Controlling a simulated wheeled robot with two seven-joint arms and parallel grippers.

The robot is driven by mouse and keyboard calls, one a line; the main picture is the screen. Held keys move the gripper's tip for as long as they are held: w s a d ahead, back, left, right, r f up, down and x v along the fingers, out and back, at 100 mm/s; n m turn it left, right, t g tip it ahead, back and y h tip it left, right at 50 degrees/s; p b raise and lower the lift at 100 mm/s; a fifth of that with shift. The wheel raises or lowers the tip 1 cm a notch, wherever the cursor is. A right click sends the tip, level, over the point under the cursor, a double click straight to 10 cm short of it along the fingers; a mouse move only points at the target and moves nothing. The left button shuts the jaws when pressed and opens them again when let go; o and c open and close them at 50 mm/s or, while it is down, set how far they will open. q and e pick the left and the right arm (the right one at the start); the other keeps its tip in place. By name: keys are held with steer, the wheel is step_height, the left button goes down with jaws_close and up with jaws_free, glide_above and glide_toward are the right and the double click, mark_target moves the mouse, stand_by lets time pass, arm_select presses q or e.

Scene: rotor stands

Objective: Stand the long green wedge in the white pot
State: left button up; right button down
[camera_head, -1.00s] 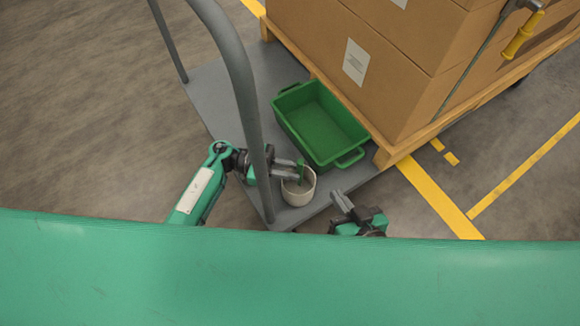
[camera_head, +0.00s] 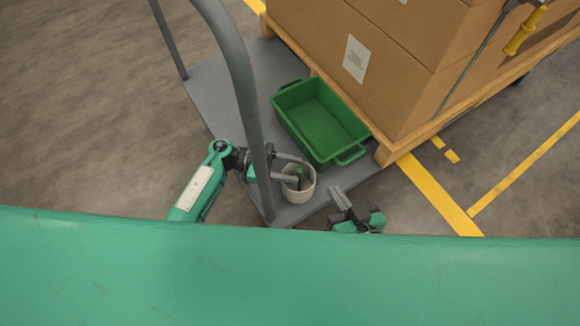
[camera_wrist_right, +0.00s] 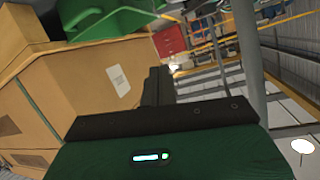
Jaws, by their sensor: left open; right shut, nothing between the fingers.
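The white pot (camera_head: 299,195) stands on the grey cart deck near its front edge. The long green wedge (camera_head: 300,174) is inside the pot, and its top shows near the rim; its lower part is hidden. My left gripper (camera_head: 297,170) is at the pot from the left, its fingers spread apart around the wedge's upper part. My right gripper (camera_head: 335,192) is shut and empty, to the right of the pot and apart from it. Its dark fingers (camera_wrist_right: 157,86) also show in the right wrist view.
An empty green crate (camera_head: 318,125) sits on the deck behind the pot, and also shows in the right wrist view (camera_wrist_right: 110,20). The cart's grey handle tube (camera_head: 240,80) rises beside my left gripper. Cardboard boxes (camera_head: 400,65) stand on a wooden pallet behind.

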arm_select(q)
steer(key=w+a, duration=0.2)
steer(key=a, duration=1.1)
steer(key=shift+a+p, duration=0.3)
steer(key=shift+p, duration=0.1)
arm_select(e)
steer(key=shift+d+f+g+h, duration=0.2)
steer(key=shift+d+g+h, duration=0.2)
steer(key=shift+d+g, duration=0.15)
